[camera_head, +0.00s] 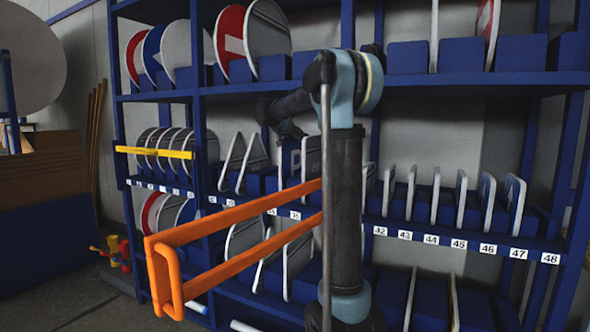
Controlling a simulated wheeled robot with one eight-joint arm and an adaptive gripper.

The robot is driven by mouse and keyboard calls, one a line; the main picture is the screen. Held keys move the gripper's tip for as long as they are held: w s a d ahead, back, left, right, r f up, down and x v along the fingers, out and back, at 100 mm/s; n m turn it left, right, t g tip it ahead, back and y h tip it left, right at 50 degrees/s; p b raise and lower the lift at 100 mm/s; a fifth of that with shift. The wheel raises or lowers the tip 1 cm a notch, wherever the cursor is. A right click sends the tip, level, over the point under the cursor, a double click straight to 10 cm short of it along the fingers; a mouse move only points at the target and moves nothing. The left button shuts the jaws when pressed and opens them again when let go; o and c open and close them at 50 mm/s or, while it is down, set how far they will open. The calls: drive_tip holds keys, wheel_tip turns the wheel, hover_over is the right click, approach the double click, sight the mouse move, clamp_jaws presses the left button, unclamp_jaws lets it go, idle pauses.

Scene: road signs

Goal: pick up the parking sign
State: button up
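A blue sign with a white letter, seemingly the parking sign (294,160), stands on the middle shelf, mostly hidden behind my arm. Only a small part of its face shows. My arm rises in front of the rack and bends toward the shelves. My gripper (290,131) is a small dark shape at the arm's far end, just above the visible part of this sign. Its fingers are too dark and small to tell open from shut. I cannot tell whether it touches the sign.
A blue rack (480,84) holds several signs in slots, with number labels along the middle shelf edge. An orange frame (235,215) juts out in front at left. A yellow bar (155,152) crosses the left bay. Floor shows at lower left.

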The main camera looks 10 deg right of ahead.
clamp_jaws()
drive_tip(key=shift+r, duration=0.15)
